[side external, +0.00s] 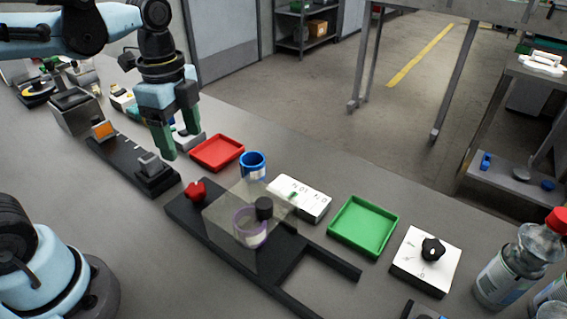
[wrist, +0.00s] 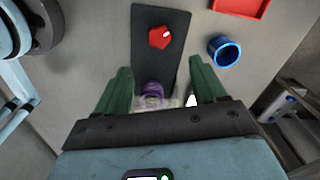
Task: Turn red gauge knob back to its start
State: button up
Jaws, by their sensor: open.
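The red knob (side external: 195,190) sits at the far left end of a dark base plate (side external: 180,211). It also shows in the wrist view (wrist: 159,38), lobed, with a small white mark toward its upper right. My gripper (side external: 182,145) is open, fingers pointing down, above the table, up and to the left of the knob in the side view. In the wrist view its green fingers (wrist: 160,70) stand wide apart with nothing held, and the knob appears beyond them. No finger touches the knob.
A clear panel (side external: 225,222) and a purple ring (side external: 250,232) stand on the base plate near the knob. A blue cup (side external: 252,164), red tray (side external: 217,152), white box (side external: 300,198) and green tray (side external: 363,226) are to the right. A black fixture (side external: 130,165) lies left.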

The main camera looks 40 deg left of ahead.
aim_at(195, 188)
jog(key=shift+f, duration=6.05)
jog(key=c, duration=1)
jog(key=shift+c, duration=0.2)
